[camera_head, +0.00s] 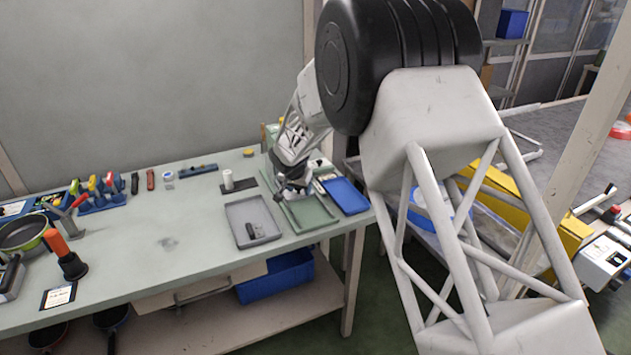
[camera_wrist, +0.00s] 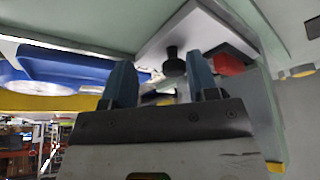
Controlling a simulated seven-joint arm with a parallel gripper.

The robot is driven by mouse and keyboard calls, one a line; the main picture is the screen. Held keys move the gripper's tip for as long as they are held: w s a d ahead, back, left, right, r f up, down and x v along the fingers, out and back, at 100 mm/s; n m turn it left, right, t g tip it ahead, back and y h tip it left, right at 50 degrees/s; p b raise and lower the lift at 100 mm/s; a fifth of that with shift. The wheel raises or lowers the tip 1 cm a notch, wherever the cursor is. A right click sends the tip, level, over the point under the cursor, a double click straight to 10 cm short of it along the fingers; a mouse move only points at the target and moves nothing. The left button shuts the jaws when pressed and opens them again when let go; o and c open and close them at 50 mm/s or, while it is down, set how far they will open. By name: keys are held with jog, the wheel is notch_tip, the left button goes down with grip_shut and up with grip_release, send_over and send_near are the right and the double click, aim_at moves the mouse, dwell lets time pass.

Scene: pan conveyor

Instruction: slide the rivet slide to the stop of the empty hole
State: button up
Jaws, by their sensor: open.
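My gripper (camera_wrist: 162,85) is open, with its two blue fingers apart and nothing visibly held between them. In the wrist view a black round knob (camera_wrist: 174,62) shows beyond and between the fingertips, in front of a pale flat plate (camera_wrist: 185,35). It may be the knob of the rivet slide, but I cannot tell for sure. A red piece (camera_wrist: 228,64) on a dark part is right of it. In the head view my gripper (camera_head: 290,192) is over the green tray at the table's right end. I cannot make out the empty hole or its stop.
The green tray (camera_head: 322,222) lies between a grey tray (camera_head: 240,211) holding a dark object and a blue tray (camera_head: 346,208). A white cylinder (camera_head: 228,180) stands behind the grey tray. Pans, an orange-handled tool (camera_head: 60,245) and coloured tools are at the left. The table's middle is mostly clear.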

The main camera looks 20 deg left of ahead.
jog(key=v, duration=0.8)
jog(key=d+m+g+y, duration=0.4)
jog(key=d+m, duration=0.3)
jog(key=m, duration=1.1)
jog(key=shift+s+d+g, duration=0.25)
jog(key=shift+d+g, duration=0.05)
jog(key=shift+d, duration=0.05)
jog(key=shift+f+y, duration=0.15)
jog(key=shift+y, duration=0.15)
